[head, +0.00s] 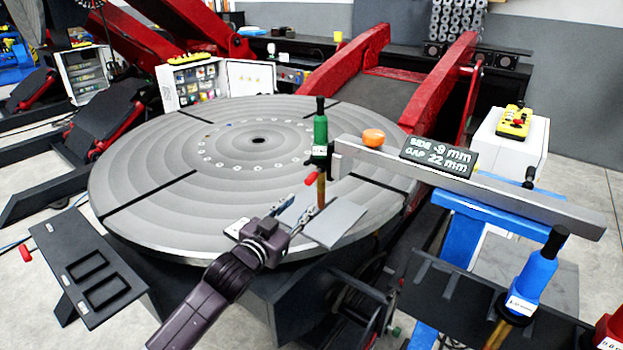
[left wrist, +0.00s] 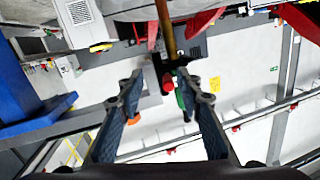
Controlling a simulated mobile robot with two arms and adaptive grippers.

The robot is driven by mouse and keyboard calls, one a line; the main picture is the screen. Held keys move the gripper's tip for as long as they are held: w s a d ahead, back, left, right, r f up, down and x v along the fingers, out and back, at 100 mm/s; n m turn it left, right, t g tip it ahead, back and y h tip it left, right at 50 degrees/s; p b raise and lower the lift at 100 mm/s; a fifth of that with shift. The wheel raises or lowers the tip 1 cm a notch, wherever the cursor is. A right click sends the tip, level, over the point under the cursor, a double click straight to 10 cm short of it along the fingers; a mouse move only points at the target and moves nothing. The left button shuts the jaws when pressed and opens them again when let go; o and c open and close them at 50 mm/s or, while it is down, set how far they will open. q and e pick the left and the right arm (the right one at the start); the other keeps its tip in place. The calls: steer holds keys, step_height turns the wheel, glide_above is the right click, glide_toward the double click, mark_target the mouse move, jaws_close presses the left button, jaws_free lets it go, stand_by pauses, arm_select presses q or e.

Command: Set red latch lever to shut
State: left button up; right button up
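The small red lever (head: 311,178) sits below the green handle (head: 320,130), beside an upright brass rod (head: 321,190) near the front rim of the round table. My left gripper (head: 302,204) is just in front of and below it, with its fingers apart and nothing between the tips. In the left wrist view the open fingertips (left wrist: 160,77) flank a red part (left wrist: 167,82), which looks like the lever, near the end of the brass rod (left wrist: 166,28). I cannot tell whether a finger touches it. My right gripper is not in view.
A blue handle (head: 533,282) stands at right. The round table's top (head: 150,160) is mostly clear.

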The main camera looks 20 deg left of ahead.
mark_target(307, 183)
arm_select(q)
steer(key=r, duration=0.1)
steer(key=w+r, duration=0.1)
steer(key=r+t, duration=0.1)
steer(key=shift+w+a+h, duration=0.3)
steer(key=shift+w, duration=0.1)
steer(key=shift+w+r, duration=0.2)
steer(key=shift+w, duration=0.05)
steer(key=shift+w+d+f+p, duration=0.1)
steer(key=shift+w+d+p, duration=0.2)
steer(key=shift+w, duration=0.85)
steer(key=shift+w+d+r+p, duration=0.15)
steer(key=shift+w+p, duration=0.2)
steer(key=shift+w, duration=0.85)
steer(key=shift+w+d+f+p, duration=0.15)
steer(key=shift+w+d+p, duration=0.15)
steer(key=shift+w, duration=0.85)
jaws_close()
